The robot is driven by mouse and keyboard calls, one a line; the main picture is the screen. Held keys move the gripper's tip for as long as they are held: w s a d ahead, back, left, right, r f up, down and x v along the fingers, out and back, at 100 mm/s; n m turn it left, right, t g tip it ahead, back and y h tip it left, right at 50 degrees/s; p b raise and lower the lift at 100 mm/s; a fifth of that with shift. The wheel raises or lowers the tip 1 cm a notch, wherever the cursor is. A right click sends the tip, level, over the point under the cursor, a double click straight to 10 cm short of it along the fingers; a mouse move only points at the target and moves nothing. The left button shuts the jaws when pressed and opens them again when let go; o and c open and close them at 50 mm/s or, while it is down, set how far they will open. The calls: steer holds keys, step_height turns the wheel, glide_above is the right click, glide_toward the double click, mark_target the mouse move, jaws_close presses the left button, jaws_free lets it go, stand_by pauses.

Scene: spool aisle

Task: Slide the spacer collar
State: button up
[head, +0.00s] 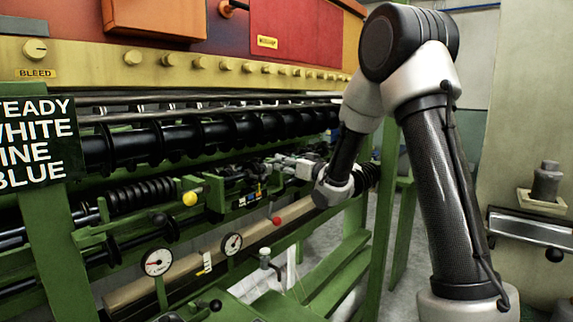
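My arm reaches in from the right to the green-framed machine. My gripper (284,167) is at the machine's middle rail, right of centre, small and partly lost among dark fittings. I cannot tell whether its fingers are open or shut, or whether they touch anything. I cannot make out the spacer collar for certain. A black ribbed piece (140,195) sits on the dark shaft at the left, well apart from my gripper. Black rollers with raised rings (190,135) run above.
A green post (382,215) stands just right of my wrist. Open floor (402,240) shows beyond it.

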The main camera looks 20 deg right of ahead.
steer(key=v, duration=1.1)
